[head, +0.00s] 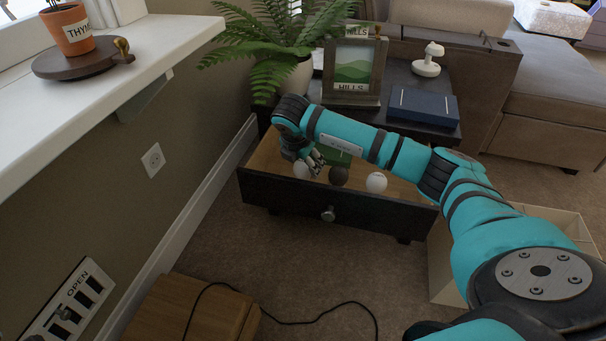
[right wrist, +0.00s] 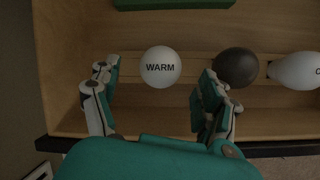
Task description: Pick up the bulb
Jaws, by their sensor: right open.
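A white bulb (right wrist: 160,67) marked "WARM" lies in the open drawer (head: 270,190); in the head view it is the leftmost one (head: 302,170), partly hidden by my gripper. A dark bulb (right wrist: 236,66) lies to its right, also seen in the head view (head: 339,176). A second white bulb (right wrist: 294,71) with a partly cut-off letter lies farther right, also in the head view (head: 376,182). My right gripper (head: 311,160) reaches down into the drawer. In the right wrist view its open fingers (right wrist: 160,75) stand on either side of the "WARM" bulb, with gaps. My left gripper is out of view.
A green object (head: 336,157) lies behind the bulbs in the drawer. Above stand a potted fern (head: 290,75), a picture frame (head: 353,70) and a blue box (head: 423,106). The wall and windowsill (head: 110,80) are left. A wooden box (head: 190,310) and cord lie in front.

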